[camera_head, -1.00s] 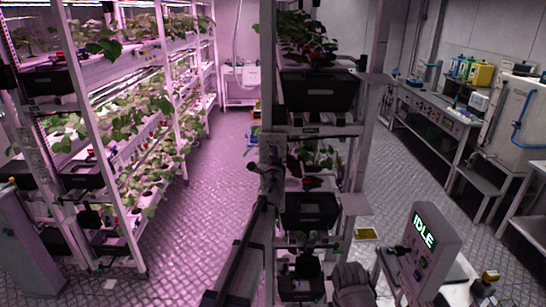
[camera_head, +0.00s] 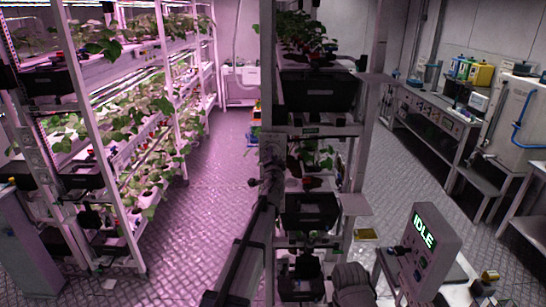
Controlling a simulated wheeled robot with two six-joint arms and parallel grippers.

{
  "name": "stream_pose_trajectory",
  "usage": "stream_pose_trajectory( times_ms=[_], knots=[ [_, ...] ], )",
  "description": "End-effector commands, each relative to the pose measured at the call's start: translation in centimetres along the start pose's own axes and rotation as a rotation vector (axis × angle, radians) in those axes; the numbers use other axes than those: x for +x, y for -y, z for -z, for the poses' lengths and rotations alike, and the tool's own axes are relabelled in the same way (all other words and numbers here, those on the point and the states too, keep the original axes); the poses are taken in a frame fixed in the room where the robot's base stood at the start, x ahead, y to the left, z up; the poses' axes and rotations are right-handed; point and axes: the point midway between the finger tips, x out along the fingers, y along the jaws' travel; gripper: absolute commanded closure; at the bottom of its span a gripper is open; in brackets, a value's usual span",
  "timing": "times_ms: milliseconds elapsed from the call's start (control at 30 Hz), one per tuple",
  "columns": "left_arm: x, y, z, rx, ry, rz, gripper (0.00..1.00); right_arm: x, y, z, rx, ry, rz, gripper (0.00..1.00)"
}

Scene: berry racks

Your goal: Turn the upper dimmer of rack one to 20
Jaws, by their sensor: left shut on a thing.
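The centre rack's near post (camera_head: 268,225) stands upright in the middle of the view, with a pale plate (camera_head: 270,142) on it. My left arm reaches up from the bottom to this post. My left gripper (camera_head: 269,163) is at the post, just below the plate's upper part, and is shut on what seems to be the upper dimmer's knob. The gripper hides the knob, and no dial mark or number can be read. No label naming rack one is readable.
Black bins (camera_head: 318,92) and plants fill the centre rack. A planted rack (camera_head: 100,190) stands left, across an open aisle. A grey console (camera_head: 430,250) showing IDLE stands at lower right. A workbench (camera_head: 435,108) lines the right wall.

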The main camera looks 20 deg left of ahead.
Motion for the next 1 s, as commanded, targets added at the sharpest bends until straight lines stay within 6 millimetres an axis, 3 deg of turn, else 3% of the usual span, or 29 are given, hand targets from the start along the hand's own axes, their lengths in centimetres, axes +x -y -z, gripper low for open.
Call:
stream_pose_trajectory(
  times_ms=[300,833,867,1000],
  knots=[
    [-0.16,-0.04,-0.08,-0.105,0.001,0.0,1.0,0.06,0.01,0.0,0.0,0.0,0.0,0.5],
    [-0.2,-0.05,-0.09,-0.123,0.001,0.0,1.0,0.08,0.01,0.01,0.0,0.0,0.0,0.5],
    [-0.21,-0.05,-0.09,-0.123,0.001,0.0,0.61,0.08,0.01,0.0,0.0,0.0,0.0,0.5],
    [-0.17,-0.05,-0.07,-0.121,0.001,0.0,0.45,0.07,0.01,0.0,0.0,0.0,0.0,0.5]
  ],
)
